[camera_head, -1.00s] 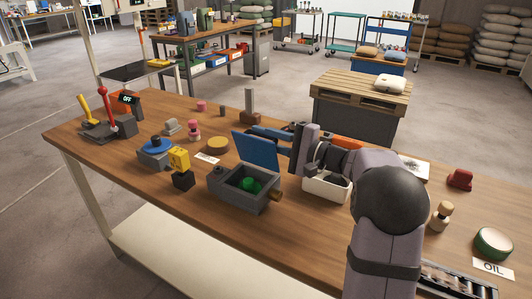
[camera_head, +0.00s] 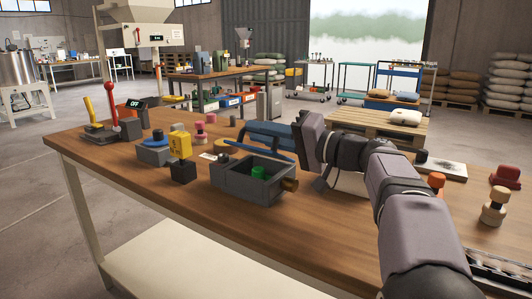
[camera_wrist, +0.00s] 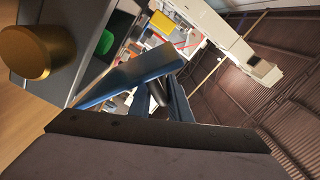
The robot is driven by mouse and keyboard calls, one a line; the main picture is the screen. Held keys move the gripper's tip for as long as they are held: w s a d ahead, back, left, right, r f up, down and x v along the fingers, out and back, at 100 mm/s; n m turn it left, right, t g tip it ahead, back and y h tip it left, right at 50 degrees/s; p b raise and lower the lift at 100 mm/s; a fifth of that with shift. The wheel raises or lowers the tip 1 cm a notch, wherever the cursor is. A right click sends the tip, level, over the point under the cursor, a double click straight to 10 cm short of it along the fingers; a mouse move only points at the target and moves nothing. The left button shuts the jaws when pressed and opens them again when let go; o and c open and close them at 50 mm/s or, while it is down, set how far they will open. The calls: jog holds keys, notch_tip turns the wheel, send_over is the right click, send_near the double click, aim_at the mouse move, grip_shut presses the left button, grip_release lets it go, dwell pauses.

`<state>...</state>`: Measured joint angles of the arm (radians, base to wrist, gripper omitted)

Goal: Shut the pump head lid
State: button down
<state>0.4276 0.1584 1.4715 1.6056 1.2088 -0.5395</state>
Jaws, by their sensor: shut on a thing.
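The pump head is a grey open box (camera_head: 231,185) on the wooden bench, with a green part (camera_head: 259,173) inside and a brass knob (camera_head: 290,185) on its right side. Its blue lid (camera_head: 262,149) is seen nearly edge-on, tilted over the box, with a gap below through which the green part shows. In the wrist view the lid (camera_wrist: 130,75) crosses in front of the fingers, and the brass knob (camera_wrist: 37,52) is at left. My gripper (camera_head: 262,131) reaches in from the right, its blue fingers behind and above the lid. It is shut on the lid; the contact is partly hidden.
A yellow-topped block (camera_head: 181,146) and a blue-topped grey unit (camera_head: 156,151) stand left of the box. Levers (camera_head: 110,105) are at the far left. A white bin (camera_head: 345,184) lies under my arm. The bench front before the box is clear.

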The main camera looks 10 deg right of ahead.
aim_at(239, 141)
jog(key=a+f+n+b, duration=0.1)
jog(key=b, duration=0.2)
jog(key=s+f+n+b, duration=0.1)
jog(key=n+b, duration=0.1)
jog(key=b, duration=0.1)
jog(key=shift+s+a+f, duration=0.1)
jog(key=shift+s+a, duration=0.2)
jog(key=shift+a, duration=0.1)
jog(key=n+b, duration=0.1)
jog(key=b, duration=0.1)
jog(key=f+n+b, duration=0.1)
jog(key=n+b, duration=0.1)
jog(key=b, duration=0.1)
jog(key=shift+s+a+f, duration=0.1)
jog(key=shift+s+a, duration=0.3)
jog(key=c, duration=2)
grip_release()
jog(key=shift+o, duration=1)
jog(key=shift+s+r, duration=0.1)
jog(key=shift+r, duration=0.1)
jog(key=shift+d+f, duration=0.15)
